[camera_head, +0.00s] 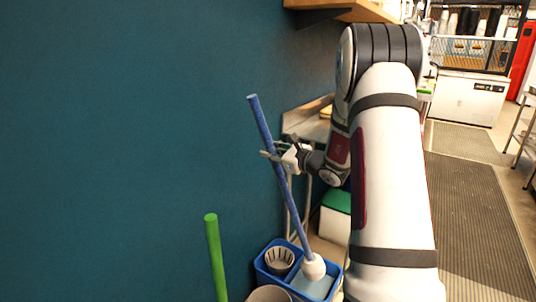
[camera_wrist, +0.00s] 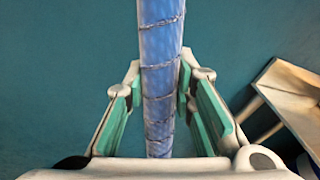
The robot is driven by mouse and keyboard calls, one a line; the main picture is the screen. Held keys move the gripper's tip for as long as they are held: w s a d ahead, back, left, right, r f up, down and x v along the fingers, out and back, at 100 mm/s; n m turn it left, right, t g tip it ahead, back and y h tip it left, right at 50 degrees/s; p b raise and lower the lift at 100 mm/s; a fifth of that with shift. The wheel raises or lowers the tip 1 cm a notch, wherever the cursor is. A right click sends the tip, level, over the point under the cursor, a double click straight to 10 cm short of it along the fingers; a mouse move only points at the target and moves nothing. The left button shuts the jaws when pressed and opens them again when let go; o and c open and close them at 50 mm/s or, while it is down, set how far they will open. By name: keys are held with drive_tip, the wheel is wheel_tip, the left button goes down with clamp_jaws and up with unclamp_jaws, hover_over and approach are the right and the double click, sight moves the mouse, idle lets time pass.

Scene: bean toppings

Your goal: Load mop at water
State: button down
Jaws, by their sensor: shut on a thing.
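The mop has a long blue handle (camera_head: 265,125) and a rounded whitish head (camera_head: 313,267). It leans with its top toward the left. Its head is at the blue bucket (camera_head: 262,272), over or in the side with light blue water (camera_head: 312,287); I cannot tell whether it touches the water. My gripper (camera_head: 276,153) is shut on the upper part of the handle. In the wrist view the handle (camera_wrist: 160,60) runs between the green-padded fingers, and the bucket is out of that view.
A grey strainer basket (camera_head: 279,260) sits in the bucket's left side. A green pole (camera_head: 215,255) stands at the front left, near a grey round container (camera_head: 268,294). The teal wall (camera_head: 120,150) is close on the left. A bin with a green lid (camera_head: 337,201) stands behind the bucket.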

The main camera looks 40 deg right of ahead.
drive_tip(key=shift+w+a+f, duration=0.2)
drive_tip(key=shift+a+f, duration=0.05)
drive_tip(key=shift+f, duration=0.15)
wheel_tip(320, 180, down, 6)
drive_tip(key=b, duration=0.3)
drive_tip(key=shift+r, duration=0.1)
drive_tip(key=shift+f+b, duration=1.05)
drive_tip(key=shift+b, duration=0.3)
idle(3.1)
drive_tip(key=shift+r+p, duration=1.7)
drive_tip(key=shift+r, duration=2)
